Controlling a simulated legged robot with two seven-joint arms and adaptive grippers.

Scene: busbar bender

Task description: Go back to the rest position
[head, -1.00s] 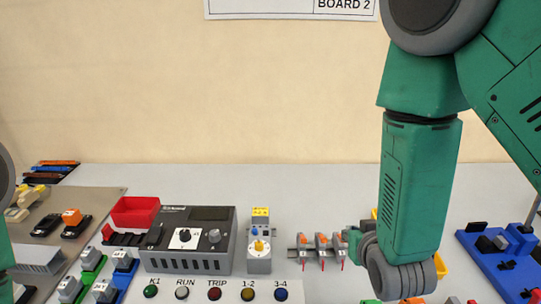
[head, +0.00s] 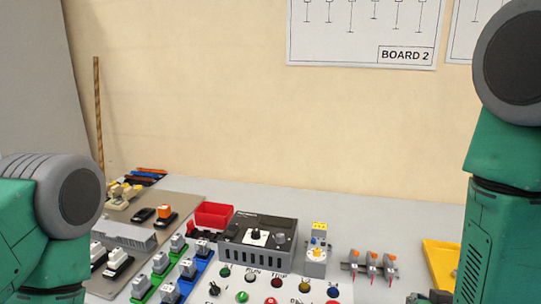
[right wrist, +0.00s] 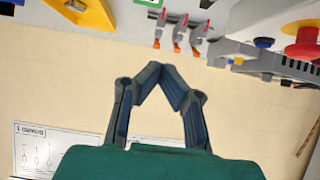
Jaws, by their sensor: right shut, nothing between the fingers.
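My right gripper (right wrist: 160,72) is shut and empty in the right wrist view, its dark fingers meeting at the tips. The wall and the back of the bench lie behind it there. In the head view only a dark bit of my right gripper (head: 430,297) shows at the bottom edge, left of my green right arm (head: 490,240). My left arm (head: 45,230) comes in at the left edge of the head view. Its gripper is outside the picture.
The bench holds a grey control unit (head: 257,236), a red bin (head: 213,215), several coloured buttons (head: 277,283), orange-levered devices (head: 373,262) and a yellow bin (head: 440,262). A red mushroom button (right wrist: 303,42) shows in the wrist view. The wall above is clear except for printed sheets (head: 365,30).

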